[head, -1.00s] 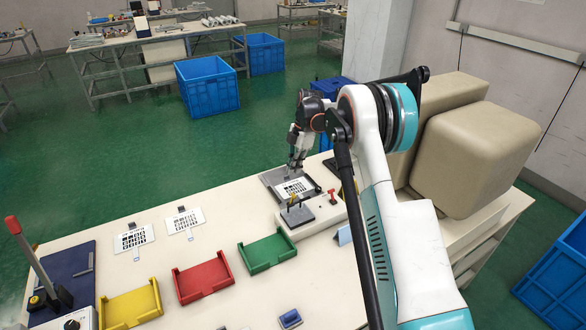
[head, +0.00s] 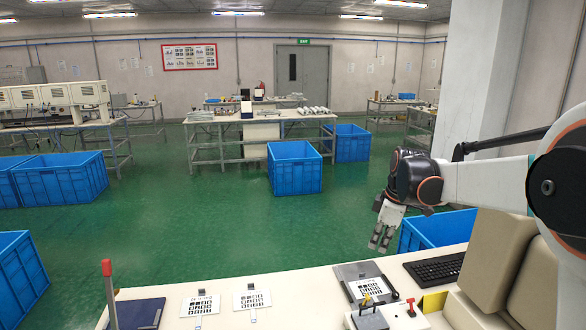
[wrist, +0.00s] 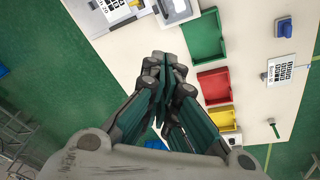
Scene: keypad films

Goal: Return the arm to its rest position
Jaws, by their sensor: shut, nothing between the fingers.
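My arm reaches in from the right of the head view, bent and raised. My gripper (head: 381,240) hangs in the air past the table's far edge, pointing down, with nothing in it. In the wrist view its fingers (wrist: 164,62) are closed together. Below and left of it in the head view, a printed keypad film (head: 368,288) lies on the dark plate of a fixture (head: 352,271). Two more films, one at left (head: 200,306) and one in the middle (head: 252,300), lie flat on the table (head: 300,288).
A black keyboard (head: 434,269) and beige boxes (head: 490,260) stand at right. The wrist view shows green (wrist: 203,38), red (wrist: 214,86) and yellow (wrist: 221,118) trays. Open green floor lies beyond the table.

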